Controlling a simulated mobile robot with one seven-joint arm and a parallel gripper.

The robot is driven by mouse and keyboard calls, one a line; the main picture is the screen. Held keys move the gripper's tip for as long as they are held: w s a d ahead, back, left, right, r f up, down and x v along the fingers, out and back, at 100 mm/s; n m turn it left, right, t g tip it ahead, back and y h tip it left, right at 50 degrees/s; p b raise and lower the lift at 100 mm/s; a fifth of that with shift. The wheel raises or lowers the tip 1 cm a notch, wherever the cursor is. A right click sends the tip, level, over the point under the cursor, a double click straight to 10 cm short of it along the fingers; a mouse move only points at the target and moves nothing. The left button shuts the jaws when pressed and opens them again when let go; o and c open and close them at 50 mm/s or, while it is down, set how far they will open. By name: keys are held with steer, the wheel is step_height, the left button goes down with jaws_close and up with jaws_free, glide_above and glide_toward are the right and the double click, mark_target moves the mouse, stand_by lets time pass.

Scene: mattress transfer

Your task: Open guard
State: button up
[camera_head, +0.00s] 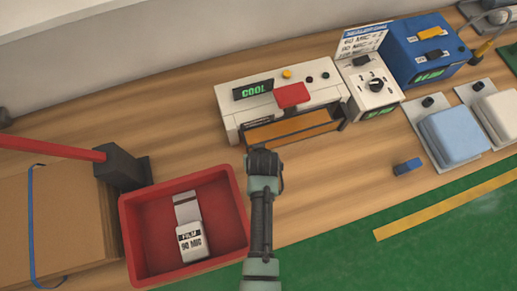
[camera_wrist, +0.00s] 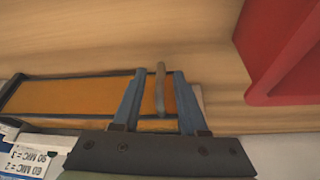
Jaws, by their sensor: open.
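The guard is an orange panel in a dark frame (camera_head: 300,126) on the front of the cream machine (camera_head: 235,112), whose display reads COOL. It looks closed across the front, though its exact angle is hard to tell. The guard also shows in the wrist view (camera_wrist: 60,97). A grey upright handle (camera_wrist: 160,85) stands near one end of it. My gripper (camera_head: 263,157) is at the guard's left end in the head view. In the wrist view my gripper (camera_wrist: 158,73) is open, with its fingers on either side of the handle; contact cannot be told.
A red bin (camera_head: 132,233) holding white film packs (camera_head: 191,241) stands to the left of my arm. A red lever-like part (camera_head: 291,95) sits on top of the machine. A white dial box (camera_head: 371,84) and a blue box (camera_head: 422,50) stand to the right. A blue block (camera_head: 407,166) lies near the table edge.

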steer(key=shift+c, duration=0.3)
jaws_close()
stand_by(1.2)
